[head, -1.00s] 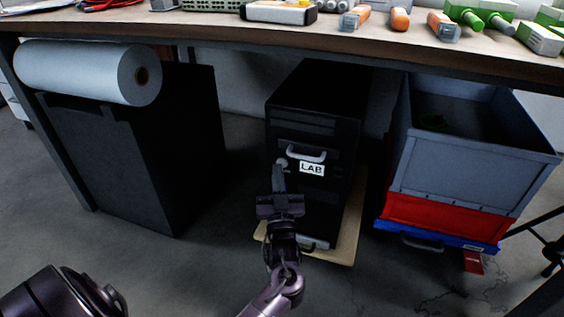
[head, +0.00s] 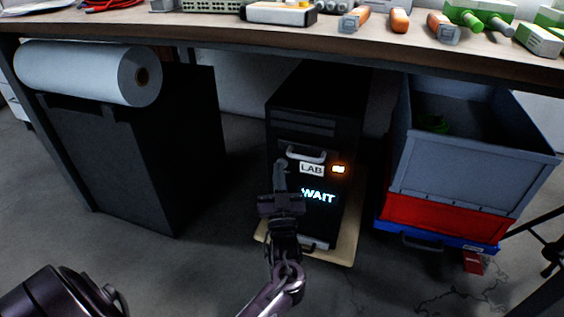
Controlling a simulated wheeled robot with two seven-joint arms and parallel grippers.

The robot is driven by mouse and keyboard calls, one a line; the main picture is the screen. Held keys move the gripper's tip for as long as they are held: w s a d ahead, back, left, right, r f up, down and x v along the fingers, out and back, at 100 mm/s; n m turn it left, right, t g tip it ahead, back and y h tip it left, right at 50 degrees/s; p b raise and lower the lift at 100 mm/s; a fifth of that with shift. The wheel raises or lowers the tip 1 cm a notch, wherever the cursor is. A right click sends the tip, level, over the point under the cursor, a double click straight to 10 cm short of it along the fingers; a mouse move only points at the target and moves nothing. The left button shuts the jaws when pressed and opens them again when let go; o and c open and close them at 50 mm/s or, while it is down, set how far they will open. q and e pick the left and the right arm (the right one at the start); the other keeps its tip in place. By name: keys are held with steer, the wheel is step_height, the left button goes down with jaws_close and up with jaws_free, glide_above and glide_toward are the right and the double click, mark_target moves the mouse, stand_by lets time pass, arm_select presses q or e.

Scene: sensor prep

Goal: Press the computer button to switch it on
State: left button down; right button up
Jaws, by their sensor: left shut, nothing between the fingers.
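The black computer tower (head: 318,95) stands under the workbench on a light wooden board. Its front has a grey handle, a white LAB label (head: 311,169), a lit orange light (head: 338,169) and glowing WAIT letters (head: 318,196). My left gripper (head: 281,166) is shut and empty, with its fingertips at the left side of the tower's front, just left of the label. The fingertips hide the spot behind them, so I cannot see the button or tell whether they touch it. My right gripper is not in view.
The workbench top (head: 320,37) with tools runs above the tower. A dark cabinet (head: 140,160) with a white paper roll (head: 88,72) stands to the left. Stacked grey, red and blue crates (head: 470,165) stand close on the right. The floor in front is mostly clear.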

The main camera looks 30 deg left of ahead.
arm_select(q)
steer(key=shift+s, duration=0.4)
steer(key=shift+d, duration=0.1)
steer(key=s+p, duration=0.1)
steer(key=s, duration=0.2)
steer(key=s+d+p, duration=0.1)
steer(key=s+p, duration=0.1)
steer(key=shift+s+d+p, duration=0.2)
steer(key=shift+s+p, duration=0.1)
steer(key=shift+s, duration=0.1)
steer(key=shift+s, duration=0.1)
